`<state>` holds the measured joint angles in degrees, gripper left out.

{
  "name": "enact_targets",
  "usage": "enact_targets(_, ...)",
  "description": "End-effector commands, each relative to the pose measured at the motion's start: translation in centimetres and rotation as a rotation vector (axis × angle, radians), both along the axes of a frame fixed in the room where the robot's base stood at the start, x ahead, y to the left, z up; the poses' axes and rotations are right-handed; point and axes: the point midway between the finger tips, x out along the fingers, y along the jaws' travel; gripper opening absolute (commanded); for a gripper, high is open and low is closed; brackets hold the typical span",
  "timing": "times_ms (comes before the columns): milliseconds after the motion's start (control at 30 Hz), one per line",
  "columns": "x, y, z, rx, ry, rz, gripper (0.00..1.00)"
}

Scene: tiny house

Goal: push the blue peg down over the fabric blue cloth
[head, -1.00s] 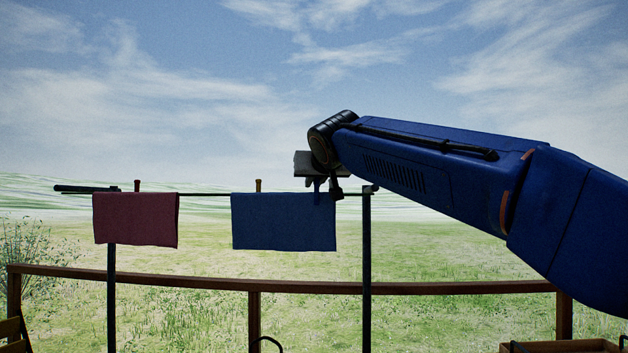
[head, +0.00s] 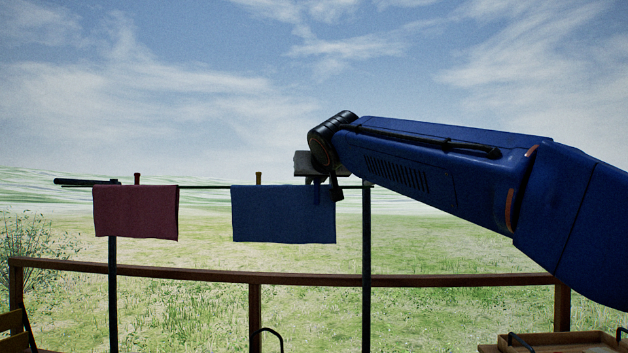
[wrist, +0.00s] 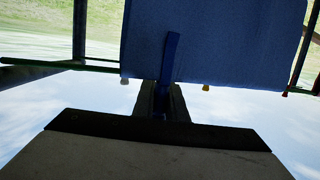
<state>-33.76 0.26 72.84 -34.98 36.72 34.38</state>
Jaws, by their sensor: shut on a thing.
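The blue cloth (head: 284,215) hangs folded over the thin line of a drying rack. It also shows in the wrist view (wrist: 215,42). The blue peg (wrist: 169,58) stands out from between my gripper's fingers (wrist: 160,98) and overlaps the cloth near its edge on the line. My gripper is shut on this peg. In the head view my gripper (head: 322,186) is at the cloth's upper right corner, at line height. How far the peg straddles the cloth and line is hard to tell.
A dark red cloth (head: 136,213) hangs further left, with a reddish peg (head: 137,178) above it. A yellowish peg (head: 258,178) stands on the line above the blue cloth. The rack's right post (head: 366,270) is just right of my gripper. A wooden railing (head: 190,272) crosses the view.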

Motion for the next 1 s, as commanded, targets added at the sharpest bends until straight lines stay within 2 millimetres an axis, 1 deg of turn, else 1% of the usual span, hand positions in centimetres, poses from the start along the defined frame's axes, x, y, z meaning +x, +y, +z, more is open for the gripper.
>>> enact_targets(100,0.0,0.0,0.0,0.000,0.000,0.000,0.00)
enact_targets(133,0.0,0.0,0.0,0.000,0.000,0.000,0.14)
enact_targets(167,0.0,0.0,0.0,0.000,0.000,0.000,0.21)
enact_targets(200,0.0,0.0,0.0,0.000,0.000,0.000,0.31)
enact_targets(233,0.0,0.0,0.0,0.000,0.000,0.000,0.34)
enact_targets(500,0.0,0.0,0.0,0.000,-0.001,0.000,0.34)
enact_targets(633,-0.7,-0.1,0.2,0.000,-0.001,0.001,0.34)
enact_targets(767,-2.4,-0.5,0.8,0.000,-0.004,0.002,0.34)
enact_targets(1000,-6.9,-1.5,1.8,0.001,-0.002,0.003,0.34)
